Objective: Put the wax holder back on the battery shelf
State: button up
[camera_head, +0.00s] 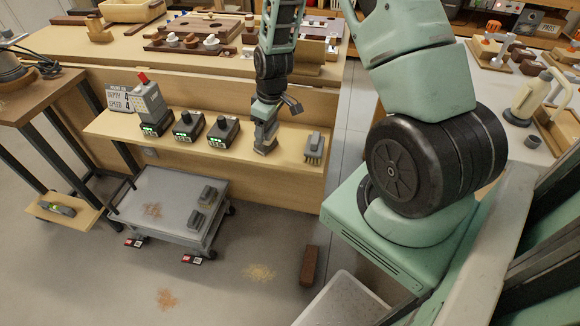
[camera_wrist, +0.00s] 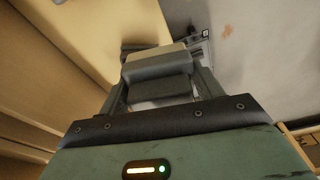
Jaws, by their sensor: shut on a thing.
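The battery shelf (camera_head: 200,150) is a long pale wooden ledge on the front of the bench. My gripper (camera_head: 265,132) is over its right part, pointing down. It is shut on a small grey block, which I take as the wax holder (camera_head: 264,147). In the wrist view the wax holder (camera_wrist: 158,66) sits between the fingers of my gripper (camera_wrist: 160,92), grey with a cream strip on its far side. In the head view it is low at the shelf surface; I cannot tell whether it touches.
Several dark units with green lights (camera_head: 222,130) stand on the shelf left of my gripper. A grey brush-like piece (camera_head: 314,147) stands to the right. A low grey cart (camera_head: 165,205) with two small grey pieces (camera_head: 207,196) is below. A brown block (camera_head: 309,266) lies on the floor.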

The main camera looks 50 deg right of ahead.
jog(key=n+b, duration=0.2)
jog(key=b, duration=0.4)
send_over(289, 151)
jog(key=b, duration=0.1)
jog(key=f+b, duration=0.1)
jog(key=f, duration=0.3)
jog(key=f+b, duration=0.1)
jog(key=f, duration=0.4)
jog(key=shift+s+d, duration=0.1)
jog(key=shift+s, duration=0.1)
jog(key=shift+f, duration=0.15)
jog(key=o, duration=1)
jog(key=shift+o, duration=0.2)
